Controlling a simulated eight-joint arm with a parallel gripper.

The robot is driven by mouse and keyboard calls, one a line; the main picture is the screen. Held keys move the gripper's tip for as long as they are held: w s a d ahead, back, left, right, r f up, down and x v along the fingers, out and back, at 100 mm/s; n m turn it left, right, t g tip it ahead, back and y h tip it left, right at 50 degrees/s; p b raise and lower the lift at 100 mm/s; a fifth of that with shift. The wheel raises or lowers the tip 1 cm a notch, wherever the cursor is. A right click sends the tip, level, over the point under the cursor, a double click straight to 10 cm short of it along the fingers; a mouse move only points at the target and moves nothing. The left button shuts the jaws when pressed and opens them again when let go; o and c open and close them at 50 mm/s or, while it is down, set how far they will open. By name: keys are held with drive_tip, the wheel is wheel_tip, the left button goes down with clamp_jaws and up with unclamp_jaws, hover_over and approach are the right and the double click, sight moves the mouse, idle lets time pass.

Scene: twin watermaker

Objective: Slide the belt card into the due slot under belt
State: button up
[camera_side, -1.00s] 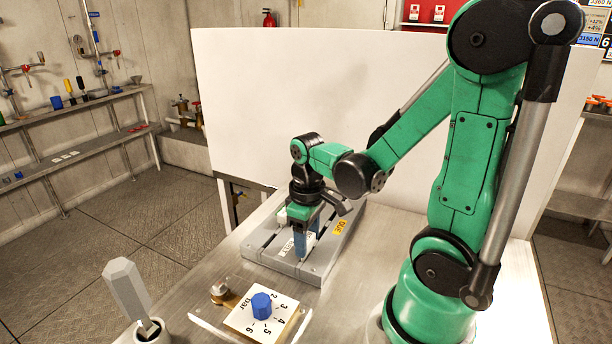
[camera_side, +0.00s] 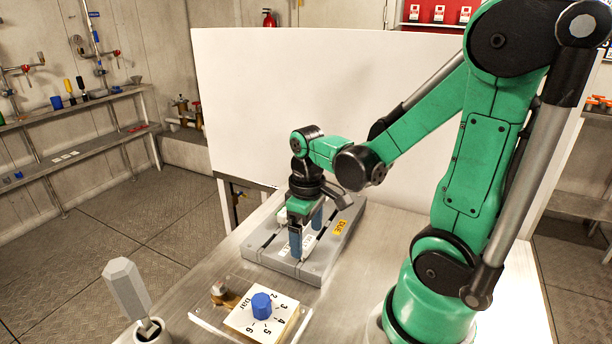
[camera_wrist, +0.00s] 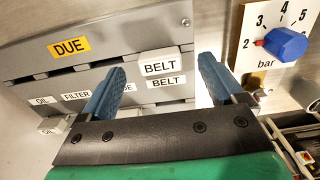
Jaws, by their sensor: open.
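The belt card (camera_wrist: 160,63), a white tag lettered BELT, sits at the grey rack (camera_wrist: 30,68) in the wrist view, just above the printed BELT label (camera_wrist: 167,82). It is in line with that label, at the right end of the row marked by the yellow DUE plate (camera_wrist: 70,47). How deep it sits in a slot I cannot tell. My gripper (camera_wrist: 163,66) is open, with one blue finger on each side of the card and visible gaps. In the side view my gripper (camera_side: 305,244) is low over the rack (camera_side: 268,257), partly hiding the cards.
An OIL card (camera_wrist: 50,126) is at the rack's left end. A pressure dial with a blue knob (camera_wrist: 285,44) is to the right; it also shows in front of the rack (camera_side: 262,303). A holder with a grey hexagonal handle (camera_side: 126,287) stands front left. A white panel rises behind.

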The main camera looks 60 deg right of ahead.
sight(307, 242)
drive_tip(key=shift+r, duration=1.95)
drive_tip(key=shift+a, duration=0.1)
drive_tip(key=w+a+r+t, duration=0.4)
drive_tip(key=a+t, duration=0.3)
drive_tip(key=a, duration=0.1)
drive_tip(key=shift+w+a, duration=0.3)
drive_tip(key=shift+w, duration=0.05)
